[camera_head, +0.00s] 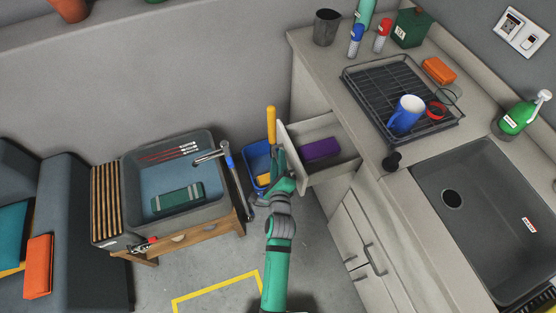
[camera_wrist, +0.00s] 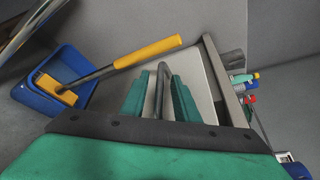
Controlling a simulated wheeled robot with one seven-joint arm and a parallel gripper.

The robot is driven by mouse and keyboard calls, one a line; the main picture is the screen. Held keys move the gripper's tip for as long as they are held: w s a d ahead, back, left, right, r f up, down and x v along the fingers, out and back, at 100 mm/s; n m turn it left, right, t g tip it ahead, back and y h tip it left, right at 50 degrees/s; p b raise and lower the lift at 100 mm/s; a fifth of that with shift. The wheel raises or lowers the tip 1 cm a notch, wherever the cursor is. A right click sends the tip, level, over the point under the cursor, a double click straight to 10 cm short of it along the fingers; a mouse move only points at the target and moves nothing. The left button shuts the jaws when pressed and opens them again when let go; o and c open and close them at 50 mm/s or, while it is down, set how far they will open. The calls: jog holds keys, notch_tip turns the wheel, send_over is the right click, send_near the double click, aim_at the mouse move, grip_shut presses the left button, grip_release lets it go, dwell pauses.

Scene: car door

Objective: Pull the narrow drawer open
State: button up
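The narrow drawer (camera_head: 336,172) stands pulled out of the counter at its left end, with a purple box (camera_head: 321,150) inside. Its pale front panel (camera_wrist: 207,82) shows in the wrist view, with a dark bar handle (camera_wrist: 161,88) on it. My green gripper (camera_head: 280,160) is at the outer face of the drawer front. In the wrist view my gripper's two fingers (camera_wrist: 160,98) lie close on either side of the handle, and the gripper looks shut on it. The exact contact is partly hidden.
A blue bucket (camera_head: 257,160) with a yellow-handled brush (camera_head: 271,125) stands just left of the drawer. A wooden bench with a grey basin (camera_head: 218,203) is further left. Cabinet doors (camera_head: 362,258) lie below the counter. The floor (camera_head: 318,268) in front is clear.

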jog(key=v, duration=1)
jog(key=shift+s, duration=0.25)
jog(key=shift+r, duration=0.1)
jog(key=s+a+r+n, duration=0.1)
jog(key=s+r+n, duration=0.3)
jog(key=s+n, duration=0.8)
jog(key=s+a+r+n, duration=0.1)
jog(key=s+r+n, duration=0.2)
jog(key=s+n, duration=0.9)
jog(key=s, duration=0.3)
jog(key=shift+s+r+n, duration=0.25)
jog(key=shift+r+n, duration=0.05)
jog(key=shift+r, duration=0.1)
